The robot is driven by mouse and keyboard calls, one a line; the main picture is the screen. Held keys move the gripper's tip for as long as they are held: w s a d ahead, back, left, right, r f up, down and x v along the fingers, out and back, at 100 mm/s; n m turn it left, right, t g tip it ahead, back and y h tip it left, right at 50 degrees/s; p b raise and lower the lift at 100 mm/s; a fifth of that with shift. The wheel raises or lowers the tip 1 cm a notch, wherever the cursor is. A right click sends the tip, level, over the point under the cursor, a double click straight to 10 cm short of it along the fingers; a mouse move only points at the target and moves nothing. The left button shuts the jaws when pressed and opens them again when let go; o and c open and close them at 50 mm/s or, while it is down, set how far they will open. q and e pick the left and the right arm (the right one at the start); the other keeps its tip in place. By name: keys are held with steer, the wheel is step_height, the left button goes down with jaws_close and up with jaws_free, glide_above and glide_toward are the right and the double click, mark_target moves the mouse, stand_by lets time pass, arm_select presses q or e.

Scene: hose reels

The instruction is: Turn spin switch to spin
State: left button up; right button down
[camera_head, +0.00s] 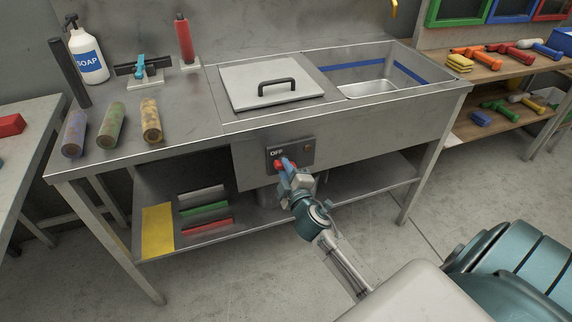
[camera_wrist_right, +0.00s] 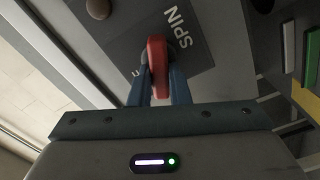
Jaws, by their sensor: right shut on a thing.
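The red spin switch (camera_head: 279,163) sits on a dark control panel (camera_head: 307,156) on the sink bench's front, below the lidded basin. The panel reads OFF at its upper left. My right gripper (camera_head: 284,165) is at the switch. In the right wrist view the red handle (camera_wrist_right: 158,62) stands between the two blue fingers of my right gripper (camera_wrist_right: 159,80), which are shut on it. The word SPIN (camera_wrist_right: 180,34) is printed beside the handle. Another label is mostly hidden behind a finger. My left gripper is not in view.
A round brown knob or lamp (camera_head: 307,147) is on the panel's right. A grey lid (camera_head: 271,84) with a black handle covers the left basin. A soap bottle (camera_head: 88,52) and several coloured cylinders stand or lie on the bench. A lower shelf (camera_head: 335,190) runs beneath.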

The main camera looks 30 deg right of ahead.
arm_select(q)
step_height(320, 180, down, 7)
steer(key=p, duration=0.1)
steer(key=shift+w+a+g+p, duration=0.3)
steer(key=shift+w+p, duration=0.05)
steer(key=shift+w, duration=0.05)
arm_select(e)
steer(key=shift+f+n, duration=0.15)
steer(key=shift+n, duration=1.1)
steer(key=shift+f+n, duration=0.1)
steer(key=shift+n, duration=1.15)
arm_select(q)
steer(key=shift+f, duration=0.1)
arm_select(e)
steer(key=c, duration=1.4)
jaws_free()
steer(key=shift+o, duration=0.2)
steer(key=shift+a, duration=0.1)
